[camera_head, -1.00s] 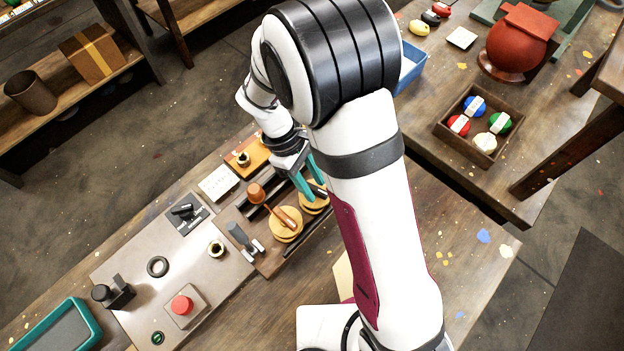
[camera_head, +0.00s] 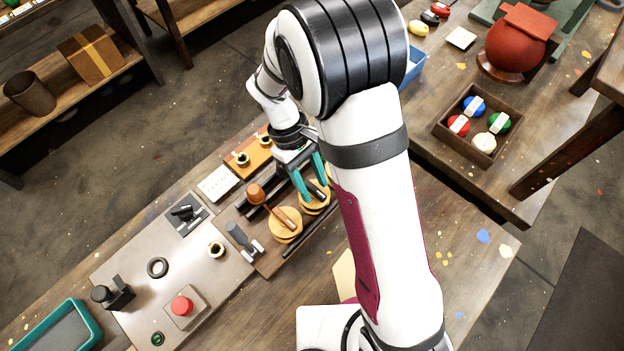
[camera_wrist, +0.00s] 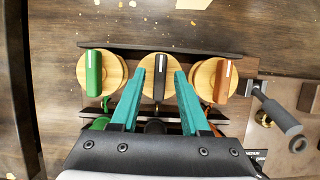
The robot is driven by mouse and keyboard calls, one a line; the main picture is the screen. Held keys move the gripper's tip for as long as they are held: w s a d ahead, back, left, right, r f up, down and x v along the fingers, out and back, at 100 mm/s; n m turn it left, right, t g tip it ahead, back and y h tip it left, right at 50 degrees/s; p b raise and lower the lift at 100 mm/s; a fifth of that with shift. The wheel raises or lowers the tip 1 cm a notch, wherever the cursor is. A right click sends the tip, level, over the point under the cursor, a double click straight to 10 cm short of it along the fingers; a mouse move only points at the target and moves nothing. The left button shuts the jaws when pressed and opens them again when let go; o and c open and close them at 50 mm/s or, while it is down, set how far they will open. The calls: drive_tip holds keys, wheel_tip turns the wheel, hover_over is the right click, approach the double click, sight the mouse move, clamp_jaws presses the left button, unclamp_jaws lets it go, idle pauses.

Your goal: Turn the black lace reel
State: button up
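In the wrist view three wooden reels stand in a row, each with a bar-shaped grip across it. The black lace reel (camera_wrist: 146,66) is in the middle, with its black grip (camera_wrist: 159,78) bearing a white mark at the far end. The same reel (camera_head: 312,208) shows partly behind my fingers in the head view. My gripper (camera_head: 314,190) has two teal fingers spread apart, one on each side of the black grip; it also shows in the wrist view (camera_wrist: 167,73). Whether either finger touches the grip cannot be told.
The green-grip reel (camera_wrist: 114,72) is on the left and the brown-grip reel (camera_wrist: 205,80) on the right, both close to my fingers. A dark rail (camera_wrist: 200,49) runs behind the reels. A grey-handled lever (camera_wrist: 280,115) stands at the right.

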drive_tip(key=v, duration=1.6)
drive_tip(key=shift+s, duration=0.1)
wheel_tip(320, 180, up, 3)
drive_tip(key=m+y, duration=0.2)
drive_tip(key=m, duration=0.3)
hover_over(320, 196)
drive_tip(key=s+d+m+t+y, duration=0.1)
drive_tip(key=s+d+m, duration=0.2)
drive_tip(key=s, duration=0.2)
drive_tip(key=s+d+f+m+t+y, duration=0.1)
drive_tip(key=s+f+m+t+y, duration=0.1)
drive_tip(key=s+m, duration=0.4)
drive_tip(key=s+f, duration=0.1)
drive_tip(key=s, duration=0.2)
drive_tip(key=shift+s, duration=0.25)
drive_tip(key=shift+o, duration=0.2)
drive_tip(key=shift+f, duration=0.1)
